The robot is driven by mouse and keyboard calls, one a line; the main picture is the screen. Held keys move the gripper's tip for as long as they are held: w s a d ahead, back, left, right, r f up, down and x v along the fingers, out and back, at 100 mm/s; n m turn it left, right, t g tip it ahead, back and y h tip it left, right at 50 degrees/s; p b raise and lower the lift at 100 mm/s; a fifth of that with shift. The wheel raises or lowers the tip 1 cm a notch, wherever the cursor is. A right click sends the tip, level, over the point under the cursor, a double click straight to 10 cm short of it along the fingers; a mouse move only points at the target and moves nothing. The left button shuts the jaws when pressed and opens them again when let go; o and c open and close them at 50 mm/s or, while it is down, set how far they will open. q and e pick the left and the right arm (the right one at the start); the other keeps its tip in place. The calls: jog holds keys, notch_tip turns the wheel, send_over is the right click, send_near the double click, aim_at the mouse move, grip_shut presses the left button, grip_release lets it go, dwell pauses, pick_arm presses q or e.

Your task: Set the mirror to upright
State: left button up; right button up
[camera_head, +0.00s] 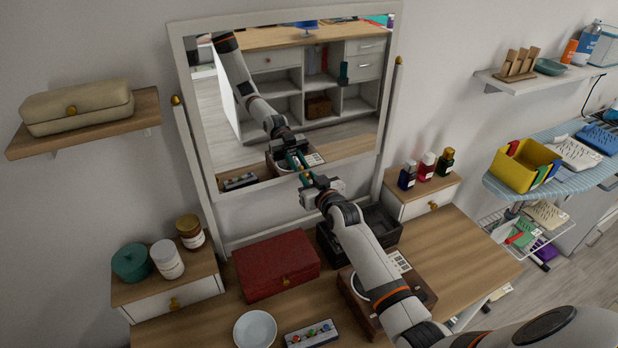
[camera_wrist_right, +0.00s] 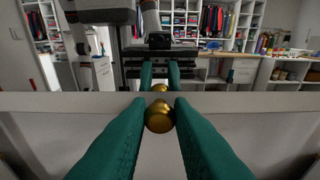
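The mirror (camera_head: 187,80) has a white frame and hangs between two white posts with gold tips on the dressing table. I cannot tell its exact tilt. My right gripper (camera_head: 303,167) is at the middle of the mirror's lower edge. In the right wrist view, the green fingers (camera_wrist_right: 160,106) lie on both sides of a gold knob (camera_wrist_right: 160,117) on the mirror's lower frame (camera_wrist_right: 60,103) and appear to touch it. The glass reflects the fingers, the knob and my right arm. My left gripper is not in view.
Below the mirror are a red box (camera_head: 276,266), a black tray (camera_head: 328,243), a white bowl (camera_head: 255,330) and a brown box (camera_head: 425,291). Small bottles stand on the side drawers (camera_head: 168,300) at left and right (camera_head: 440,190). A shelf (camera_head: 145,108) holds a beige case.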

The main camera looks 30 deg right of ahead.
jog(key=o, duration=0.4)
jog(key=s+r+b, duration=0.1)
jog(key=s+r, duration=0.1)
jog(key=s, duration=1)
jog(key=shift+a, duration=0.35)
jog(key=shift+w+f, duration=0.1)
